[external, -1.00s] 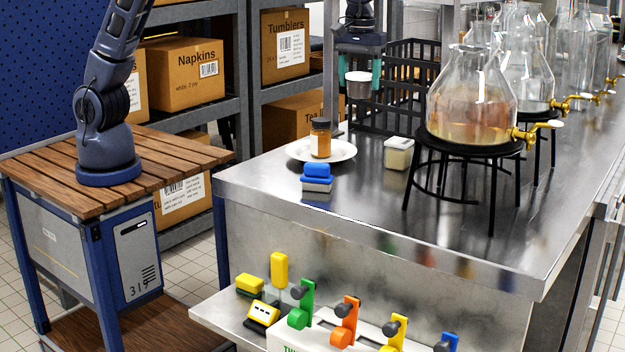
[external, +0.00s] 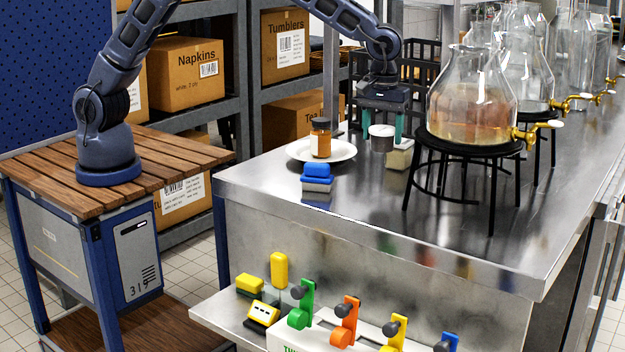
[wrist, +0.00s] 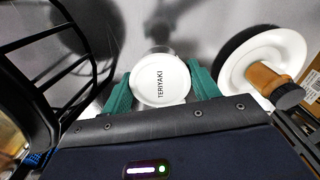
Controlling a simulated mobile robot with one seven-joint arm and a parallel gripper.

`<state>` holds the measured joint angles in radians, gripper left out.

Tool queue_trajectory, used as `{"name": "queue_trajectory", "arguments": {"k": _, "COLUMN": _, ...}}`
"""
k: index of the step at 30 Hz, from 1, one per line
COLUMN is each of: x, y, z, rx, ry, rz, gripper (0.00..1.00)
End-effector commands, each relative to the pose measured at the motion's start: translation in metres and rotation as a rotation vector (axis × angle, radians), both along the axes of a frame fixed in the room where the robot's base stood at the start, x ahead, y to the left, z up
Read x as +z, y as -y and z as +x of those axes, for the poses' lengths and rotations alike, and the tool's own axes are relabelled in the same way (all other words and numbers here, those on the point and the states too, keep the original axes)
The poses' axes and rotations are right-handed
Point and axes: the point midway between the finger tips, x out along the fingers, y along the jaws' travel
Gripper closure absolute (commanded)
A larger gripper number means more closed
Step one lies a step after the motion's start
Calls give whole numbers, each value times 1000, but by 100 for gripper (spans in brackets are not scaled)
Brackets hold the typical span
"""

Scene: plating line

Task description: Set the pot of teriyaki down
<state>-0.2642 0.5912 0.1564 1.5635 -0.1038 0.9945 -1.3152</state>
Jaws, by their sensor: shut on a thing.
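The pot of teriyaki (external: 381,142) is a small grey pot with a white lid, just above or on the steel counter (external: 330,205); I cannot tell whether it touches. In the wrist view the lid of the pot (wrist: 160,82) faces me and reads TERIYAKI. My gripper (external: 384,125) is shut on the pot, with one teal finger on either side of it. The gripper also shows in the wrist view (wrist: 161,88).
A white plate (external: 343,153) bearing an orange-brown jar (external: 320,137) stands left of the pot. A cream tub (external: 398,156) is close on its right. Black stands (external: 468,150) hold glass dispensers (external: 472,105).

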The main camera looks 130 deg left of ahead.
Motion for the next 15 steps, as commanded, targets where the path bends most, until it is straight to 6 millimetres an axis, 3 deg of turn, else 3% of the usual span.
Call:
{"name": "queue_trajectory", "arguments": {"k": 6, "x": -33, "y": 0, "z": 0, "rx": 0, "ry": -1, "rz": -1, "gripper": 64}}
{"name": "queue_trajectory", "arguments": {"k": 15, "x": -53, "y": 0, "z": 0, "rx": 0, "ry": -2, "rz": -1, "gripper": 64}}
